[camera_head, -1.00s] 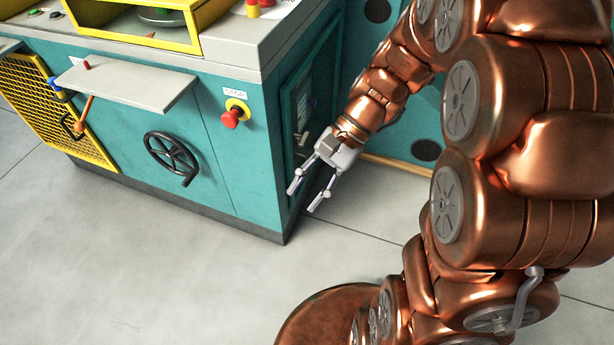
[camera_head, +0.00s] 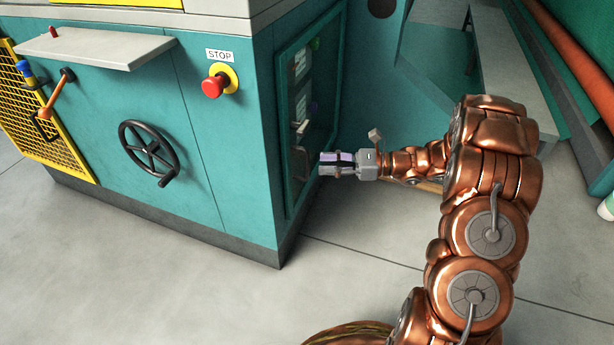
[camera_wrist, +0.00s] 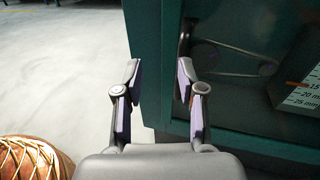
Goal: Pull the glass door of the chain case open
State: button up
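The glass door (camera_head: 318,105) of the chain case is in the right side of the teal machine in the head view. It has a teal frame and looks shut. A small curved bar (camera_head: 302,163), apparently its handle, stands near its lower front edge. My gripper (camera_head: 321,164) points left at this bar, close to it; contact cannot be made out. In the wrist view my gripper (camera_wrist: 158,74) has its purple-padded fingers apart with nothing clearly between them. The door's teal frame (camera_wrist: 148,40) lies beyond the fingertips, and the glass (camera_wrist: 235,95) shows to the right.
The machine's front has a red stop button (camera_head: 213,86), a black handwheel (camera_head: 149,152), a grey shelf (camera_head: 95,46) and a yellow mesh guard (camera_head: 45,125). A grey ramp-like panel (camera_head: 500,70) stands behind on the right. The floor (camera_head: 200,285) in front is clear.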

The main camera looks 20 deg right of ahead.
aim_at(307, 176)
jog(key=shift+m+t, duration=0.6)
jog(key=shift+t, duration=0.1)
jog(key=shift+w+a+f+b, duration=0.45)
jog(key=shift+w+a+b, duration=0.15)
jog(key=shift+w+a, duration=0.2)
jog(key=shift+w+a+f+b, duration=0.4)
jog(key=shift+w+a+b, duration=0.2)
jog(key=shift+w+a, duration=0.2)
jog(key=shift+w+a+f+b, duration=0.45)
jog(key=shift+w+a+b, duration=0.15)
jog(key=shift+w+a, duration=0.2)
grip_shut()
